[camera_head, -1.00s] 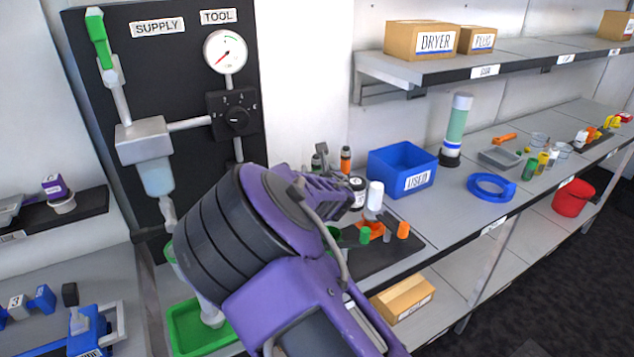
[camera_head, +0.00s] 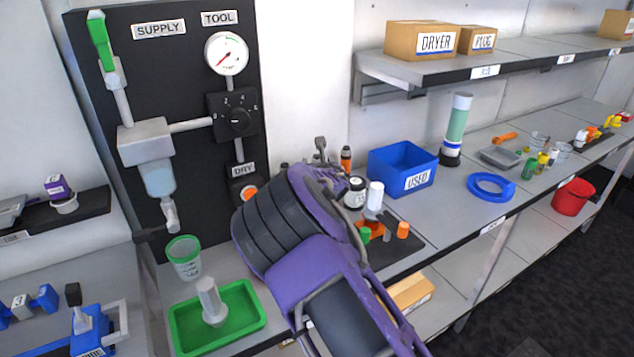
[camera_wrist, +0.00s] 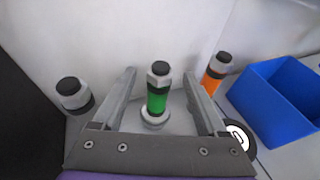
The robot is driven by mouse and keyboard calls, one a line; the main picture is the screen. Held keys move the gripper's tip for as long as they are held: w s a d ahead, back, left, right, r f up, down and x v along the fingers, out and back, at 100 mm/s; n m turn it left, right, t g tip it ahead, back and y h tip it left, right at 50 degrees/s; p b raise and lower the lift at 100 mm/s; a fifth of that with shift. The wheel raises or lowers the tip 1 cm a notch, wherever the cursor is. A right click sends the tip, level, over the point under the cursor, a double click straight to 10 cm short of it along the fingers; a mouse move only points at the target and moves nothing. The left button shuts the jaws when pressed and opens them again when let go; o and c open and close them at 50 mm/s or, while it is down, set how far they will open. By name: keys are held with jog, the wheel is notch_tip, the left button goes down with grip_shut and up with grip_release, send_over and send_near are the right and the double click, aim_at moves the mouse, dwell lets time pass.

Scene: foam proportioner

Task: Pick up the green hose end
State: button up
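The green hose end (camera_wrist: 157,101) stands upright in the wrist view, with a grey hex collar and black top, on a round light base. My gripper (camera_wrist: 159,77) is open, with one finger on each side of it and visible gaps between. Nothing is held. In the head view my purple arm hides the green hose end and most of my gripper.
An orange-banded fitting (camera_wrist: 214,76) stands just right of my right finger, and a grey one (camera_wrist: 73,96) left of my left finger. The blue USED bin (camera_head: 401,171) is to the right. A round-labelled jar (camera_wrist: 238,136) is near the right finger's base.

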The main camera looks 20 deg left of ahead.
grip_shut()
dwell(1.3)
